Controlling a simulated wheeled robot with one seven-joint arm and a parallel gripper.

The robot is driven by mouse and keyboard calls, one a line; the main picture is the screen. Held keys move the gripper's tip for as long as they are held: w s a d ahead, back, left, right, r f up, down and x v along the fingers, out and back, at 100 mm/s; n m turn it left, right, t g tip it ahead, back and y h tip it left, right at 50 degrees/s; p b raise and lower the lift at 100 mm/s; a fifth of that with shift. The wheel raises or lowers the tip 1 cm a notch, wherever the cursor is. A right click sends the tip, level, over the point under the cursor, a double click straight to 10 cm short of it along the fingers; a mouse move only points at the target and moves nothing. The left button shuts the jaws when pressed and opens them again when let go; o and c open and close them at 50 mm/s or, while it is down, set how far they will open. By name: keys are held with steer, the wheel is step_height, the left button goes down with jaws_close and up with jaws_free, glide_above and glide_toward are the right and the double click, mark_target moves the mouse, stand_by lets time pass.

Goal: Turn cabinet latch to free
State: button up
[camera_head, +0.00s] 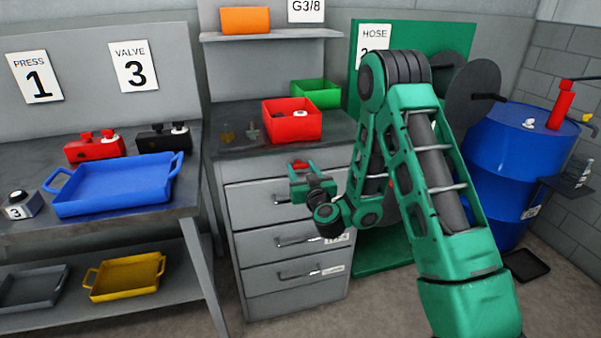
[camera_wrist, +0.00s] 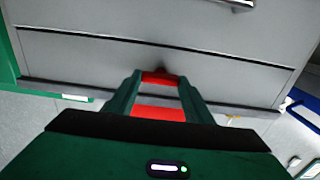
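A small red part (camera_head: 298,164), probably the latch, shows on the cabinet (camera_head: 265,200) front just below the worktop. My gripper (camera_head: 303,173) is in front of the cabinet's upper part, at this red part. In the wrist view, my gripper's (camera_wrist: 160,85) two green fingers stand apart with red (camera_wrist: 158,113) in the gap between them. More red shows at the fingertips, against the grey front. I cannot tell whether the fingers press on it or only stand around it. The latch's angle is hidden.
Drawer handles (camera_head: 290,200) stick out below my gripper. A red bin (camera_head: 292,133) and a green bin (camera_head: 317,101) sit on the worktop. A blue tray (camera_head: 118,198) lies on the left bench. A blue drum (camera_head: 512,150) stands at the right.

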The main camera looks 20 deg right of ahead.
steer(key=shift+m, duration=0.4)
steer(key=m, duration=0.3)
steer(key=shift+m, duration=0.4)
steer(key=m, duration=0.4)
steer(key=shift+s+a+f, duration=0.1)
steer(key=shift+a, duration=0.05)
steer(key=m, duration=0.4)
steer(key=shift+m, duration=0.4)
steer(key=m, duration=0.4)
steer(key=shift+a, duration=0.1)
steer(key=shift+m, duration=0.4)
steer(key=o, duration=1.1)
steer(key=shift+c, duration=0.2)
